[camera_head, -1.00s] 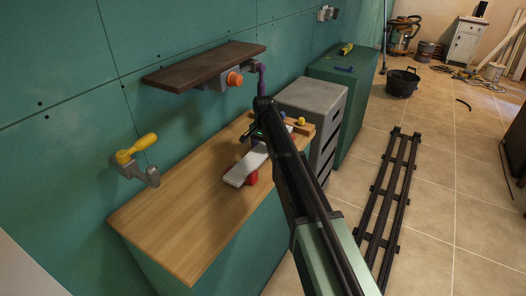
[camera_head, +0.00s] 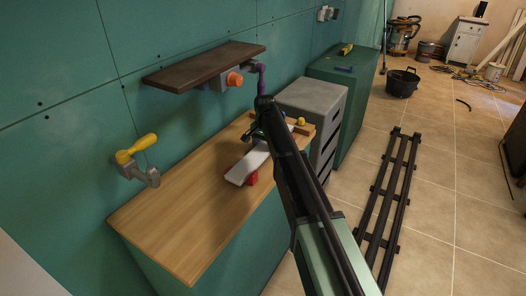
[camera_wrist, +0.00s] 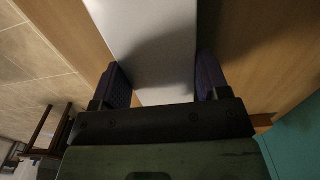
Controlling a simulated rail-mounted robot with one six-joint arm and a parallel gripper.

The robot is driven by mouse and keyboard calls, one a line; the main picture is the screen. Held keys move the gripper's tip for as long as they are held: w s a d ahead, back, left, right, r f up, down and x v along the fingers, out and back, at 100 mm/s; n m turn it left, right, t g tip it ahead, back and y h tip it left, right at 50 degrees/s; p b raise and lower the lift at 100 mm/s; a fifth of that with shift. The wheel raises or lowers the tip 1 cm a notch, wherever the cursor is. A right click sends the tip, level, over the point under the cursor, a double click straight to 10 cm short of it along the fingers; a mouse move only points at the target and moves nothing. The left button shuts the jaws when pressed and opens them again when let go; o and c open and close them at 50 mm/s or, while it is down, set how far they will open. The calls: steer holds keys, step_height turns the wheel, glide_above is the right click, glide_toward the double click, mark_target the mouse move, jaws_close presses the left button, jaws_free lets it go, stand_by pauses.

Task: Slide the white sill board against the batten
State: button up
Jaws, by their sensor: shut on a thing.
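The white sill board (camera_head: 246,167) lies on the wooden worktop, its near end free and its far part hidden behind my arm. In the wrist view the board (camera_wrist: 155,45) runs between the two dark, purple-padded fingers. My gripper (camera_wrist: 162,80) is shut on it, one finger along each long side. In the head view my gripper (camera_head: 258,137) is mostly hidden by the arm. The wooden batten (camera_head: 304,129) lies across the far end of the worktop. Whether the board's far end touches it is hidden.
A red object (camera_head: 252,179) sits beside the board on the worktop (camera_head: 185,215). The near left worktop is clear.

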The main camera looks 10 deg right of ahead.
stand_by(0.3)
steer(key=o, duration=1.3)
steer(key=shift+r, duration=0.1)
step_height(320, 180, up, 11)
steer(key=p, duration=1.1)
steer(key=shift+f, duration=0.2)
steer(key=s+n, duration=0.3)
steer(key=s, duration=0.9)
steer(key=s+a+n, duration=0.1)
steer(key=s+n, duration=0.1)
steer(key=s, duration=1)
steer(key=s+n, duration=0.3)
steer(key=s, duration=0.9)
steer(key=shift+s+a+n, duration=0.1)
steer(key=shift+a+n, duration=0.05)
steer(key=shift+n, duration=0.15)
